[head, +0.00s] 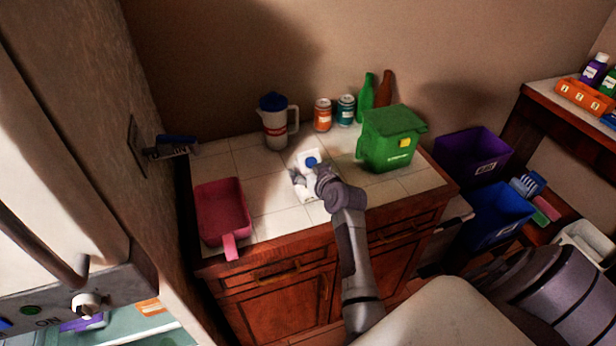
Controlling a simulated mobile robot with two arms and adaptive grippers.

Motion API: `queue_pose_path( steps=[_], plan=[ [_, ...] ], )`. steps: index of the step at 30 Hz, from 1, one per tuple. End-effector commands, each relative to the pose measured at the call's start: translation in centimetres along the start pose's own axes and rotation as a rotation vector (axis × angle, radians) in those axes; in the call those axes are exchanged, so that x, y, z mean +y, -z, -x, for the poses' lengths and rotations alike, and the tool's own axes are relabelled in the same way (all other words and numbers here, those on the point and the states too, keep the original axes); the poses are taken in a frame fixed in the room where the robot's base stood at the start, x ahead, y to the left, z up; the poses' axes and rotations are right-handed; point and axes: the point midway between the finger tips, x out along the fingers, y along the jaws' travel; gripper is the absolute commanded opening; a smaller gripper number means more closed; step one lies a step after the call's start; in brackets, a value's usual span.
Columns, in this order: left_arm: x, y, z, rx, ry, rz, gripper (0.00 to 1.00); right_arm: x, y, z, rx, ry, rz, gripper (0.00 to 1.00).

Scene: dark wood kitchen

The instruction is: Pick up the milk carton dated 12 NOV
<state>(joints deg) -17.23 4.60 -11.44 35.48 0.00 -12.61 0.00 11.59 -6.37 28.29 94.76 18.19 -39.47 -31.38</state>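A white milk carton with a blue cap (311,161) is on the white-tiled counter (263,190), near its middle. Its date cannot be read at this size. My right gripper (318,181) is at the carton's near right side and overlaps it in the picture. The fingers are small and partly hidden by my own wrist, so I cannot tell whether they are open or closed on the carton. My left gripper is not in view.
A pink dustpan-like tray (222,208) lies at the counter's left. Behind stand a pitcher (276,125), two cans (323,116), green and brown bottles (366,98), and a green bin (389,140). Purple (470,155) and blue (497,212) bins are to the right.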

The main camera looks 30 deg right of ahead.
Motion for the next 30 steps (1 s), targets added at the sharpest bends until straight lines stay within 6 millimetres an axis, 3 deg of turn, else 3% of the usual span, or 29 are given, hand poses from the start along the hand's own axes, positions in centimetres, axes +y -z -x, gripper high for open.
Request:
queue_pose_path(
  steps=[2,12,23,30],
  plan=[
    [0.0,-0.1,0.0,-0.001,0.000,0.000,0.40,0.0,0.0,0.0,0.000,0.000,0.000,0.59],
    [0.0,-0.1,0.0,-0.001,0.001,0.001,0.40,0.0,0.0,0.0,0.000,0.000,0.000,0.03],
    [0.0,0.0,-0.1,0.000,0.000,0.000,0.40,0.0,0.7,0.2,0.006,0.000,0.001,0.03],
    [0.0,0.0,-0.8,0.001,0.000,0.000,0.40,0.0,3.5,1.3,0.011,0.000,0.003,0.03]
  ],
)
